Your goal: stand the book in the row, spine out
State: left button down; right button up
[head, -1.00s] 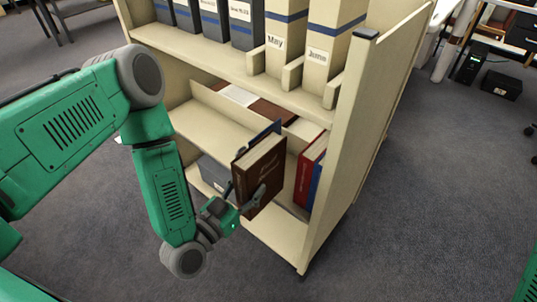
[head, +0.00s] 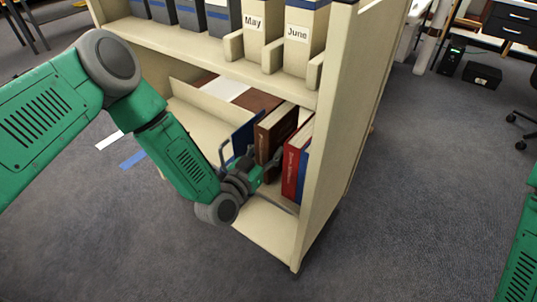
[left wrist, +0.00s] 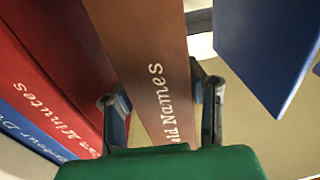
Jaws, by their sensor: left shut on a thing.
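The red book (left wrist: 50,70) is close to the left finger; the blue panel (left wrist: 268,45) is apart on the right. The book's bottom edge is hidden. My right gripper is out of view.
A blue book (head: 303,172) stands right of the red one, near the shelf unit's side wall (head: 330,130). The upper shelf (head: 200,55) with file boxes (head: 303,38) overhangs the row. The shelf left of the blue panel has bare room.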

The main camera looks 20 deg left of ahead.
pick_arm(q)
jog(key=shift+w+f, duration=0.1)
jog(key=shift+f, duration=0.35)
jog(key=shift+r, duration=0.1)
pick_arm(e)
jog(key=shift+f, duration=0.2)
pick_arm(q)
jog(key=c, duration=1)
grip_release()
jog(key=shift+o, duration=0.2)
